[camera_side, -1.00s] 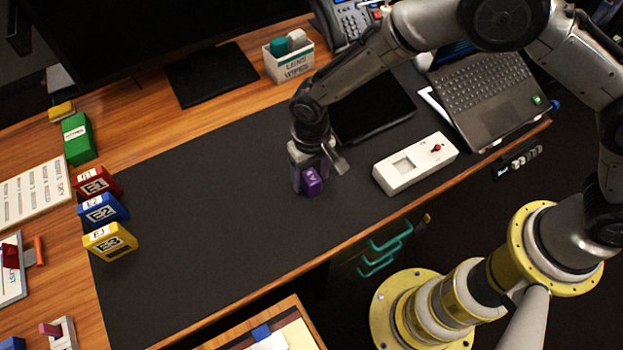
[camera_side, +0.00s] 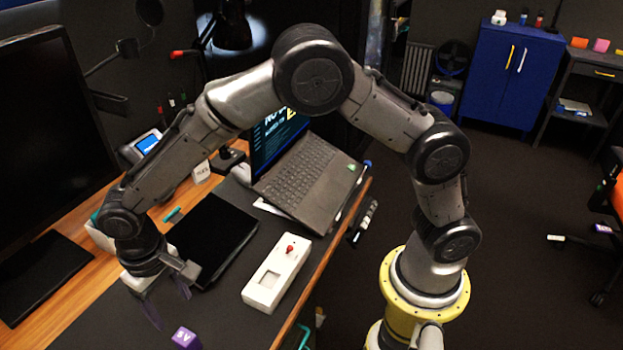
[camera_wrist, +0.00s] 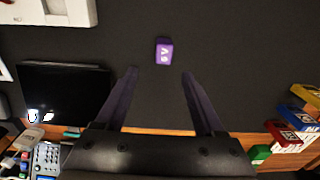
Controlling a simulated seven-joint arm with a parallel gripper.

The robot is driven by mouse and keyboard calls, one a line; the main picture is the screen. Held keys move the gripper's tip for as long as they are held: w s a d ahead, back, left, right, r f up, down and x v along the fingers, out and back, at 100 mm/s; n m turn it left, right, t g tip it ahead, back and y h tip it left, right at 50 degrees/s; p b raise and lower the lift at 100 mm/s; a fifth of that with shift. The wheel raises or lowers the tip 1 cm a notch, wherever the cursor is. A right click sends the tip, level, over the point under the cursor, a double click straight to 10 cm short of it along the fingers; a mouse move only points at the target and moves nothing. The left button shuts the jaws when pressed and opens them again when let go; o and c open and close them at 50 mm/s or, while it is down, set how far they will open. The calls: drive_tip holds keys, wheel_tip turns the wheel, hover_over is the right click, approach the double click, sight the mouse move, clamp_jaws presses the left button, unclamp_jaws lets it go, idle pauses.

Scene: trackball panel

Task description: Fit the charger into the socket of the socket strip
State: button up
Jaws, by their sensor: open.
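The charger is a small purple block (camera_side: 186,338) marked 5V, lying on the dark desk mat at the bottom edge of the side view. It also shows in the wrist view (camera_wrist: 164,51), ahead of the fingertips and roughly between their lines. The socket strip (camera_side: 277,272) is a white box with a square recess and a red switch, right of my gripper. Part of it shows at the wrist view's top left (camera_wrist: 50,18). My gripper (camera_side: 171,311) is open and empty, its dark fingers (camera_wrist: 159,73) apart from the charger.
A black tablet-like slab (camera_side: 212,240) lies behind the strip, with an open laptop (camera_side: 310,180) beyond. Red, blue and yellow blocks (camera_wrist: 297,120) sit at the wrist view's right. The dark mat (camera_wrist: 230,60) around the charger is clear.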

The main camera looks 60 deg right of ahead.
drive_tip(key=s+d+r+t, duration=0.1)
drive_tip(key=s+d+r, duration=0.1)
drive_tip(key=d+r, duration=0.85)
drive_tip(key=s+d+r+t, duration=0.3)
drive_tip(key=s+d+r, duration=0.5)
drive_tip(key=s+d, duration=0.4)
drive_tip(key=shift+s+d+r, duration=0.3)
drive_tip(key=shift+d+r, duration=0.05)
drive_tip(key=shift+d, duration=0.35)
drive_tip(key=shift+o, duration=1.2)
drive_tip(key=s+d+f+t, duration=0.1)
drive_tip(key=s+d, duration=0.2)
drive_tip(key=s, duration=0.4)
drive_tip(key=shift+f, duration=0.15)
drive_tip(key=shift+d, duration=0.1)
